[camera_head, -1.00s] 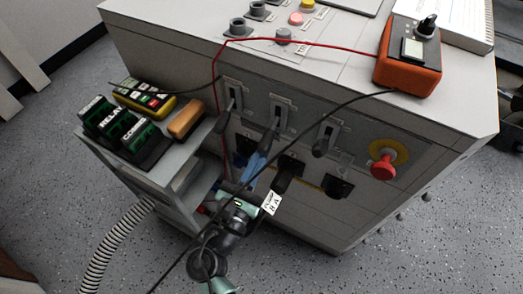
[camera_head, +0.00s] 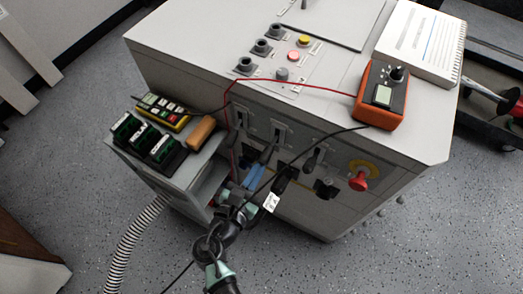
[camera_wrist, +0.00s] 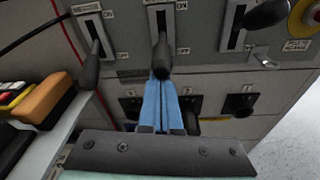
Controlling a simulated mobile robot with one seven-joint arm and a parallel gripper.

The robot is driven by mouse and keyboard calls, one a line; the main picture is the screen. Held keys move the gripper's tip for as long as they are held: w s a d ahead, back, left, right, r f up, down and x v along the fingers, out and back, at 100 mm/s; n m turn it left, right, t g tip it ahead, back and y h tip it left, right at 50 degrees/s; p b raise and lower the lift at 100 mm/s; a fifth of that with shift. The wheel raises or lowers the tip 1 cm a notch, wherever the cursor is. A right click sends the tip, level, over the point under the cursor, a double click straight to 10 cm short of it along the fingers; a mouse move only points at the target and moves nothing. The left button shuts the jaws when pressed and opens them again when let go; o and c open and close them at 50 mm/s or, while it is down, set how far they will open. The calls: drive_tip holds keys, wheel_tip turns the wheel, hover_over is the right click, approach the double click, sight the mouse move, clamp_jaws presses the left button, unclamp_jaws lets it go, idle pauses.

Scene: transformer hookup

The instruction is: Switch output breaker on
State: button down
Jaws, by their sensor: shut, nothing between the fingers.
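Three breaker levers sit in slots on the cabinet front: a left lever (camera_head: 231,140), a middle lever (camera_head: 267,153) and a right lever (camera_head: 311,162). I cannot read which label says output. My gripper (camera_head: 261,166) has blue fingers, shut and empty, just below the middle lever's handle. In the wrist view the closed fingers (camera_wrist: 161,78) reach up to the middle lever's knob (camera_wrist: 163,58), which covers their tips. I cannot tell whether they touch. The left lever (camera_wrist: 91,65) and right lever (camera_wrist: 267,13) stand clear to either side.
A red emergency knob (camera_head: 359,182) sticks out at the right. An orange meter (camera_head: 382,95) sits on top, its black cable crossing the front near my arm.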

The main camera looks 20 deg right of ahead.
drive_tip(key=shift+s+a+r+g+y+p, duration=0.1)
drive_tip(key=shift+r+g+y+p, duration=0.75)
drive_tip(key=shift+p, duration=2.35)
drive_tip(key=shift+a+r+g+y+p, duration=0.1)
drive_tip(key=shift+r+g+y+p, duration=0.7)
drive_tip(key=shift+p, duration=2.4)
wheel_tip(320, 180, up, 2)
drive_tip(key=g+y+p, duration=0.1)
drive_tip(key=p, duration=0.6)
drive_tip(key=shift+d+y, duration=0.1)
drive_tip(key=shift+y, duration=0.25)
drive_tip(key=shift+r+p, duration=0.15)
drive_tip(key=shift+p, duration=0.65)
drive_tip(key=shift+r+p, duration=0.1)
drive_tip(key=shift+p, duration=0.2)
drive_tip(key=shift+w+d+r, duration=0.1)
drive_tip(key=shift+w+d, duration=0.05)
drive_tip(key=shift+w, duration=0.05)
wheel_tip(320, 180, down, 5)
drive_tip(key=a+b, duration=0.2)
drive_tip(key=b, duration=0.2)
drive_tip(key=p, duration=0.4)
approach(263, 155)
drive_tip(key=a, duration=0.1)
drive_tip(key=s+a, duration=0.1)
drive_tip(key=shift+s+a, duration=0.2)
drive_tip(key=shift+a, duration=0.2)
